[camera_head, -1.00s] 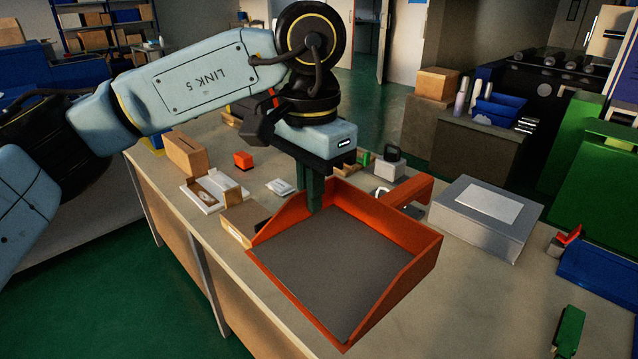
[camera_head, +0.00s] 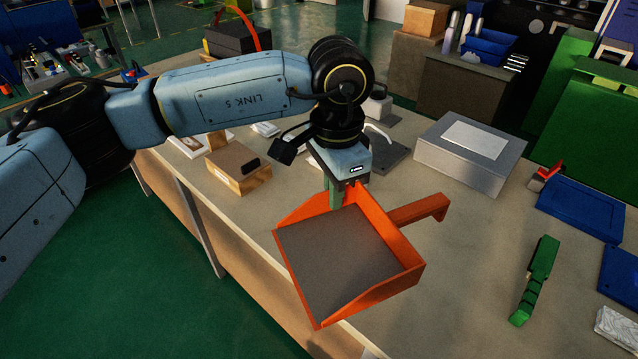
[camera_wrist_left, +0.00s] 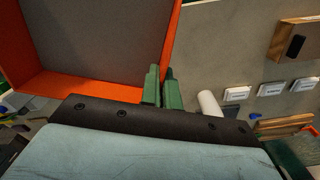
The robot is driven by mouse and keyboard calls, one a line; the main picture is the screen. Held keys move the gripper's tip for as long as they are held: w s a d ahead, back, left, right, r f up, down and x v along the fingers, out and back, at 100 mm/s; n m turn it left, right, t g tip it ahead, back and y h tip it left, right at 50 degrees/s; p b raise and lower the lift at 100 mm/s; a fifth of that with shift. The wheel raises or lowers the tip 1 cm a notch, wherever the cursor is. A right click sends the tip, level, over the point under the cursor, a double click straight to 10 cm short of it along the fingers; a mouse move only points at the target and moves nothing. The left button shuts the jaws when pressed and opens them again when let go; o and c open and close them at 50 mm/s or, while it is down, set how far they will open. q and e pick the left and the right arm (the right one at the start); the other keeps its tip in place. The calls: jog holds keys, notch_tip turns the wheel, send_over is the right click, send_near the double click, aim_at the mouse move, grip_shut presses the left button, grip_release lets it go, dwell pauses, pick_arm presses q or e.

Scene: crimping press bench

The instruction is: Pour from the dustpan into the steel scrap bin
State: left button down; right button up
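The orange dustpan (camera_head: 403,247) with a grey inner floor hangs over the bench's front edge, its handle pointing right. I see no loose pieces on its floor. My left gripper (camera_head: 335,194) has its green fingers at the pan's back wall. In the left wrist view the fingers (camera_wrist_left: 162,86) sit on either side of the dustpan's orange wall (camera_wrist_left: 172,38), closed on it. I cannot make out a steel scrap bin in either view. My right gripper is not in view.
A grey box (camera_head: 439,155) with a white sheet on top stands behind the pan on the bench (camera_head: 440,300). A cardboard box (camera_head: 238,168) lies left of the gripper. A green tool (camera_head: 535,280) and blue tray (camera_head: 580,209) lie at right. Green floor is open at front left.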

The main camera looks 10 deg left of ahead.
pick_arm(q)
jog(key=shift+w+d+f, duration=0.15)
jog(key=shift+f, duration=0.05)
jog(key=s+a+r+n, duration=0.4)
jog(key=a+r+n, duration=0.3)
jog(key=a+r, duration=0.15)
jog(key=w+d+r+n, duration=0.1)
jog(key=w+d+n, duration=0.45)
jog(key=d, duration=0.55)
jog(key=w+a+f+n, duration=0.1)
jog(key=f+n, duration=0.4)
jog(key=f, duration=0.5)
jog(key=w+a+f+n, duration=0.2)
jog(key=a+f+n, duration=0.2)
jog(key=f, duration=0.7)
jog(key=shift+n, duration=0.75)
jog(key=shift+w+f, duration=0.1)
notch_tip(320, 180, down, 6)
jog(key=shift+b, duration=0.3)
notch_tip(320, 180, down, 4)
jog(key=shift+r+b, duration=0.2)
jog(key=shift+b, duration=0.1)
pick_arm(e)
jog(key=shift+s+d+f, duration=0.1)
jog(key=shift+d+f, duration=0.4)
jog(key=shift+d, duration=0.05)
